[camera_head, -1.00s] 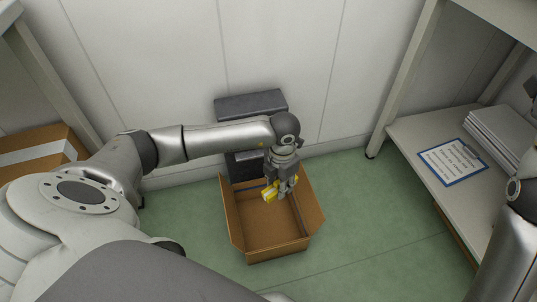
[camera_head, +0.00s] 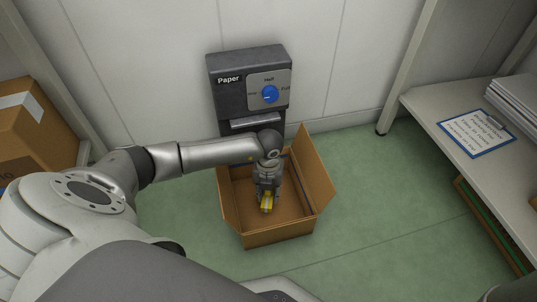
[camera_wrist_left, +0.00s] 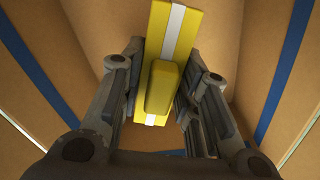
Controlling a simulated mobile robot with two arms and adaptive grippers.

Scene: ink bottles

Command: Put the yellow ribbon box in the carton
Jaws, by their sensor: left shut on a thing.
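The yellow ribbon box (camera_head: 267,202) has a pale stripe and is in my left gripper (camera_head: 267,196), inside the outline of the open carton (camera_head: 278,237). In the left wrist view the left gripper (camera_wrist_left: 158,95) has its fingers on both sides of the yellow box (camera_wrist_left: 166,45), shut on its raised yellow part. The carton's brown walls (camera_wrist_left: 230,40) with blue strips surround the box there. I cannot tell whether the box touches the carton floor. My right gripper is not in view.
A dark paper machine (camera_head: 230,100) with a blue knob stands against the wall behind the carton. A shelf at right holds a clipboard (camera_head: 476,132) and a paper stack (camera_head: 516,100). A taped cardboard box (camera_head: 38,125) is at left. Green floor (camera_head: 365,200) right of the carton is clear.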

